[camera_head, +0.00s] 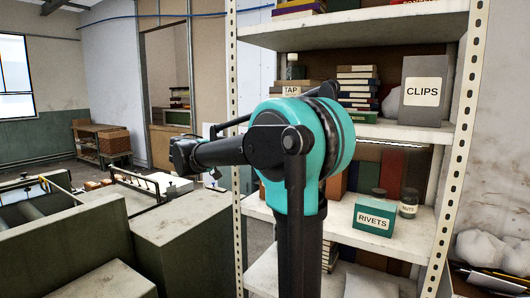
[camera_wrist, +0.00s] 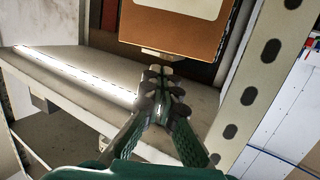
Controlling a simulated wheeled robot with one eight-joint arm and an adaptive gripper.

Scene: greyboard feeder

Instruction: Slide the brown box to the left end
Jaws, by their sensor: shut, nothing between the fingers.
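In the wrist view a brown box (camera_wrist: 174,42) with a cream label fills the top middle, its upper part cut off by the frame. My gripper (camera_wrist: 160,76) is shut, with its green fingers together and nothing between them. Its tips point at the box's lower edge in the picture. I cannot tell whether they touch it. In the head view my arm covers much of the shelving, and my gripper cannot be made out there. An orange-brown surface (camera_head: 336,184) shows beside the arm, but I cannot tell whether it is the same box.
A grey shelf board (camera_wrist: 75,80) with a bright strip lies left of my gripper. A perforated upright (camera_wrist: 252,85) stands close on the right. The head view shows a CLIPS box (camera_head: 426,93), a green RIVETS box (camera_head: 374,215) and a dark jar (camera_head: 408,202) on the shelves.

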